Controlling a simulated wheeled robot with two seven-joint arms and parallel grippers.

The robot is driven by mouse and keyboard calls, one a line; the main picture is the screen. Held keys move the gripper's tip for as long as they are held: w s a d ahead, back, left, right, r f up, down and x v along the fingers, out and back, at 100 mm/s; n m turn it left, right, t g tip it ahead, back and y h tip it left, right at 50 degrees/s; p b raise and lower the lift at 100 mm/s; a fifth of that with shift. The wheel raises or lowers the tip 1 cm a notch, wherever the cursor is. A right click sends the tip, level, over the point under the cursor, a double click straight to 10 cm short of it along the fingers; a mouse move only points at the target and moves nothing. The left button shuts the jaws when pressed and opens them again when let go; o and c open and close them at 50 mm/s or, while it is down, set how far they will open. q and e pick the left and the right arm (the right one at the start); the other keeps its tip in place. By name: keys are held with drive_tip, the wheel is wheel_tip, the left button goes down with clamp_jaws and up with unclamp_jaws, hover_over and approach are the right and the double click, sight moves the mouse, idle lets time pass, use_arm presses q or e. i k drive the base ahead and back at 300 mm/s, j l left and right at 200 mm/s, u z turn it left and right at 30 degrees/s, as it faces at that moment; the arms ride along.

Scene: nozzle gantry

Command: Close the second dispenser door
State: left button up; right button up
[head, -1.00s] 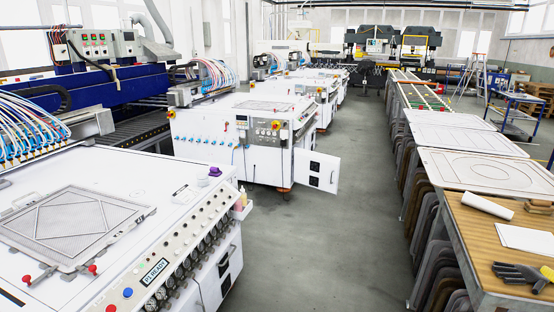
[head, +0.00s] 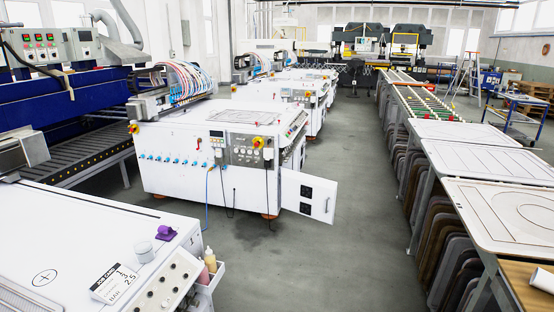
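The second dispenser (head: 185,157) is a white cabinet-like machine left of the aisle, with a control panel and blue fittings on its front. Its white door (head: 308,195) stands open at the machine's right front corner and sticks out into the aisle. The door carries two black squares and a small latch near its free edge. Neither of my grippers shows in the head view.
The nearest white machine (head: 70,235) fills the lower left, with a card, a purple-capped item and bottles at its corner. The grey aisle floor (head: 345,250) is clear. Tables with white panels (head: 495,215) line the right. More white machines stand further back.

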sight(313, 196)
drive_tip(key=i+l, duration=0.2)
drive_tip(key=i, duration=0.3)
drive_tip(key=i+l, duration=0.25)
drive_tip(key=i, duration=0.25)
drive_tip(key=i+l, duration=0.2)
drive_tip(key=i, duration=0.3)
drive_tip(key=i+l+z, duration=0.1)
drive_tip(key=i+l, duration=0.15)
drive_tip(key=i, duration=0.25)
drive_tip(key=i+l, duration=0.15)
drive_tip(key=i, duration=0.35)
